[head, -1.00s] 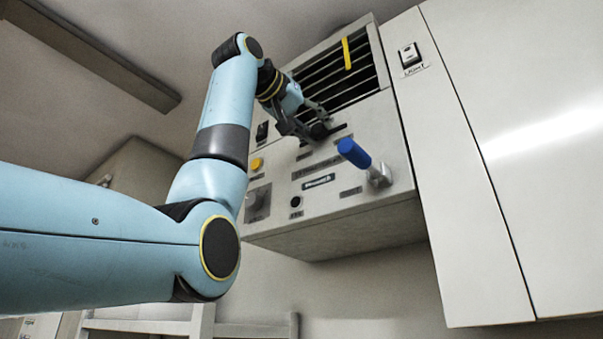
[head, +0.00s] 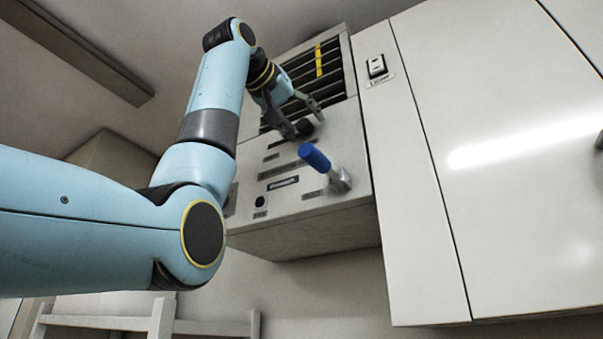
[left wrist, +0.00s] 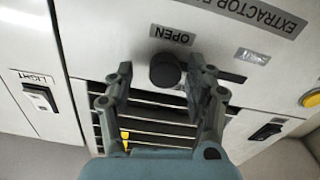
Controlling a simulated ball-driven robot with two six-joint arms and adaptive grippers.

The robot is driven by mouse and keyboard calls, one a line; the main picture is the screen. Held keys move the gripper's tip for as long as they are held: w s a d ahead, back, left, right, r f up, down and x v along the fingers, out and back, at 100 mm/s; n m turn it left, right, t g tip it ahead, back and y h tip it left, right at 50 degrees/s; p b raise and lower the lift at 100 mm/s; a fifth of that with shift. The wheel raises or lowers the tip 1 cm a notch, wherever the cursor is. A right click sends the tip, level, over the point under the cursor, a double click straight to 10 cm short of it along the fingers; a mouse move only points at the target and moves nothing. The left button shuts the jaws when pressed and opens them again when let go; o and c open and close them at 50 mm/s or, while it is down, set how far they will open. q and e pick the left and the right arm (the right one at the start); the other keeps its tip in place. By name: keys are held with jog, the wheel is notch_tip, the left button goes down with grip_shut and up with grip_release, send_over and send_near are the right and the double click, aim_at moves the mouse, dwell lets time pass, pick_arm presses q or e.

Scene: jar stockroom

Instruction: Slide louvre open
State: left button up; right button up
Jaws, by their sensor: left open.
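The extractor panel (head: 330,160) is a pale box with a louvre grille (head: 322,65) of dark slats and a yellow strip (head: 319,60) in front of them. A round black knob (head: 305,127) sits on the panel below the grille; in the left wrist view the knob (left wrist: 165,70) is beside an "OPEN" label (left wrist: 172,35). My left gripper (head: 303,121) is open at the knob. In the left wrist view its fingers (left wrist: 160,76) are on either side of the knob, with gaps visible. My right gripper is not in view.
A blue-handled lever (head: 315,157) sticks out from the panel, below the knob. A light switch (head: 377,66) is on the cabinet strip at right. Large white cabinet doors (head: 500,220) fill the right side. A yellow button (left wrist: 311,99) shows in the wrist view.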

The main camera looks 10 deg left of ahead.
pick_arm(q)
jog(key=shift+a, duration=0.15)
jog(key=v, duration=1.2)
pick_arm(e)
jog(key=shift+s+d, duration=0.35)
pick_arm(q)
jog(key=shift+d, duration=0.2)
